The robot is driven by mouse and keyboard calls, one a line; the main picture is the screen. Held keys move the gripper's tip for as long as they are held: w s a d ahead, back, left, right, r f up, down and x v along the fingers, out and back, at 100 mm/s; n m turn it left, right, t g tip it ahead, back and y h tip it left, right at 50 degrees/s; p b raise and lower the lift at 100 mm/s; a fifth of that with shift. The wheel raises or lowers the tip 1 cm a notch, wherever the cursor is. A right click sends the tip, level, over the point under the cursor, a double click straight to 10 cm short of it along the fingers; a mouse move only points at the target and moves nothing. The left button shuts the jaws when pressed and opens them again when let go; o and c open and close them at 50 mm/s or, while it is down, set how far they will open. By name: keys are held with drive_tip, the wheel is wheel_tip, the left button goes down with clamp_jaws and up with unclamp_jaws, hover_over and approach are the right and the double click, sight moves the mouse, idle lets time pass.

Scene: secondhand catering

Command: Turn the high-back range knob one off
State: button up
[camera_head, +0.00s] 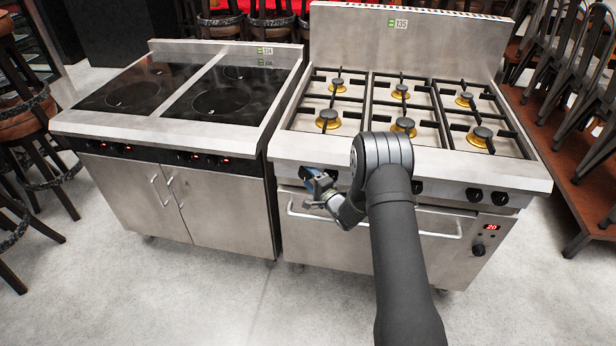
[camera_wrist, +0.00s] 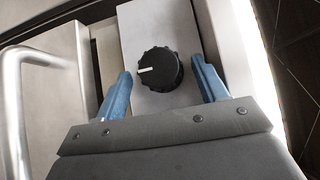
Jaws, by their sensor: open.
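The high-back range (camera_head: 405,40) is the steel gas cooker on the right, with a tall back panel and several burners. My gripper (camera_head: 311,178) is at the left end of its front knob panel. In the wrist view a round black knob (camera_wrist: 160,69) with a white pointer line lies between the blue fingers of my gripper (camera_wrist: 161,72). The pointer faces picture left, the side of the handle. The fingers are open, one on each side, with visible gaps to the knob. In the head view my arm and gripper hide this knob.
The oven handle (camera_head: 440,236) runs below the panel and shows at left in the wrist view (camera_wrist: 15,85). Other knobs (camera_head: 473,194) sit farther right. An oven dial (camera_head: 478,249) is lower right. A black-topped cooker (camera_head: 180,165) stands close on the left.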

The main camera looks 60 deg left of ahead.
drive_tip(key=shift+a, duration=0.5)
drive_tip(key=c, duration=1)
drive_tip(key=shift+r+n+h, duration=0.25)
drive_tip(key=shift+n+h, duration=0.45)
drive_tip(key=shift+n+t+h, duration=0.4)
drive_tip(key=shift+n+h, duration=0.4)
drive_tip(key=shift+h, duration=0.1)
drive_tip(key=o, duration=1)
